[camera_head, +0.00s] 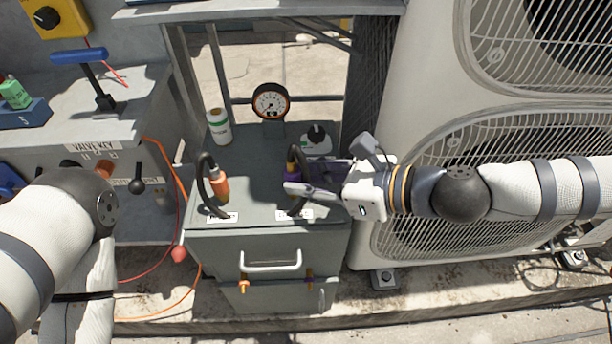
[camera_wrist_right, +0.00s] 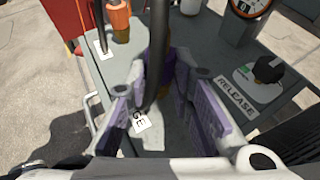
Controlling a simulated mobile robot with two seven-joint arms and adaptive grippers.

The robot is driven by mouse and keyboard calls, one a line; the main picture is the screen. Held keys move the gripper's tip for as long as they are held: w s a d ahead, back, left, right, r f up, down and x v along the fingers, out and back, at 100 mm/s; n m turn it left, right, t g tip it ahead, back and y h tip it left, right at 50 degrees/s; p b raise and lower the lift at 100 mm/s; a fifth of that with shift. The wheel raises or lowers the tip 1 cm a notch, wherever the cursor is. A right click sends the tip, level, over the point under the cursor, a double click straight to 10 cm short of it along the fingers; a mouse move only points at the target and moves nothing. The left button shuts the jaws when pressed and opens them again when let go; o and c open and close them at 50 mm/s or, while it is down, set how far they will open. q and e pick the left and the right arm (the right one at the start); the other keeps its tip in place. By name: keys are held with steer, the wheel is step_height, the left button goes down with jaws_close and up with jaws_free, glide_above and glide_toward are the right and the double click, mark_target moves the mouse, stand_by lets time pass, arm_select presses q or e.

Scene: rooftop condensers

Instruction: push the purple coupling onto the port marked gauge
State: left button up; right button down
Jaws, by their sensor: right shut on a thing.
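The purple coupling (camera_head: 292,171) stands on the right part of the grey cabinet top, with a black hose looping from its upper end. My right gripper (camera_head: 297,187) reaches in from the right and is shut on the coupling. In the right wrist view the fingers (camera_wrist_right: 166,105) stand either side of it, and the black hose crosses in front. A white label (camera_head: 295,214) lies in front of the coupling; in the wrist view only its end letters "GE" show. The port under the coupling is hidden, so I cannot tell how the two meet. My left gripper is out of view.
An orange coupling (camera_head: 220,187) with its own black hose stands to the left. A round gauge (camera_head: 270,101), a white bottle (camera_head: 219,127) and a black-knobbed release button (camera_head: 317,139) stand behind. A large condenser (camera_head: 420,120) rises at right.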

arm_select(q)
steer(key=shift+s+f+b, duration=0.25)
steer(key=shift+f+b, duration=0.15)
arm_select(e)
steer(key=shift+f, duration=0.5)
stand_by(0.3)
steer(key=c, duration=1.3)
jaws_free()
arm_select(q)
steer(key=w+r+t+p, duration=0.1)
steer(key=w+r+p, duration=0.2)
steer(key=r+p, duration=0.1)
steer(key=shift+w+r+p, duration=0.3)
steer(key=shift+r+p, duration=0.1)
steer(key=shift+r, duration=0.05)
arm_select(e)
step_height(320, 180, up, 8)
steer(key=shift+f, duration=0.15)
steer(key=shift+f, duration=0.1)
